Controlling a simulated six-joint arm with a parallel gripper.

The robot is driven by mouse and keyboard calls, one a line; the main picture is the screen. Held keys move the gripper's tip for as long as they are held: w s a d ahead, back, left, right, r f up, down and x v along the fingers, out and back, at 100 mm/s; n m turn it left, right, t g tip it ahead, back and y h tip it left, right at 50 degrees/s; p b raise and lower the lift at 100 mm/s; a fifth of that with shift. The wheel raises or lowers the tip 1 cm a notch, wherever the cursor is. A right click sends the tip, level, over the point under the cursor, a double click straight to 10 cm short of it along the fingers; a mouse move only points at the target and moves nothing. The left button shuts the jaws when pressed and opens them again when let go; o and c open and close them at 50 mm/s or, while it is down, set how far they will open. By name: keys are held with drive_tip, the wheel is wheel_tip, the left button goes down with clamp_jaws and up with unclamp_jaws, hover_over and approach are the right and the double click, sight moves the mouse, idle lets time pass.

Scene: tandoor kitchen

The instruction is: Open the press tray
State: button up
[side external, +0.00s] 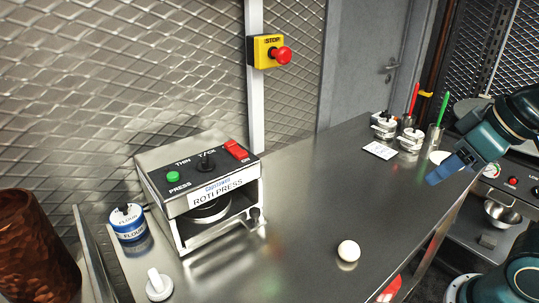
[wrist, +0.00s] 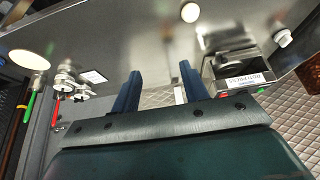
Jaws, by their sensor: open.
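The roti press (side external: 197,187) is a steel box with a black top panel on the left of the counter; the wrist view shows it upside down on the right (wrist: 238,72). Through its open front I see a round plate (side external: 210,211) inside the housing. My gripper (side external: 450,172) is open and empty, high at the right of the side view, far from the press. Its two blue fingers (wrist: 160,92) show apart in the wrist view.
A dough ball (side external: 348,251) lies on the steel counter (side external: 310,200) right of the press. A flour tin (side external: 128,223) and a white-handled round thing (side external: 159,286) stand left. Spice pots (side external: 411,139) and utensil holders (side external: 434,136) are at the back right. The counter's middle is clear.

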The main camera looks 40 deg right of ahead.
drive_tip(key=m+g+h, duration=0.2)
drive_tip(key=m, duration=0.3)
hover_over(255, 211)
drive_tip(key=s+a, duration=0.2)
drive_tip(key=s, duration=0.3)
wheel_tip(255, 211, down, 3)
drive_tip(key=shift+s+a, duration=0.1)
drive_tip(key=shift+s, duration=0.05)
drive_tip(key=x, duration=1.3)
drive_tip(key=shift+w+a+f, duration=0.1)
drive_tip(key=shift+w+f, duration=0.1)
drive_tip(key=shift+w, duration=0.25)
drive_tip(key=shift+c, duration=0.2)
clamp_jaws()
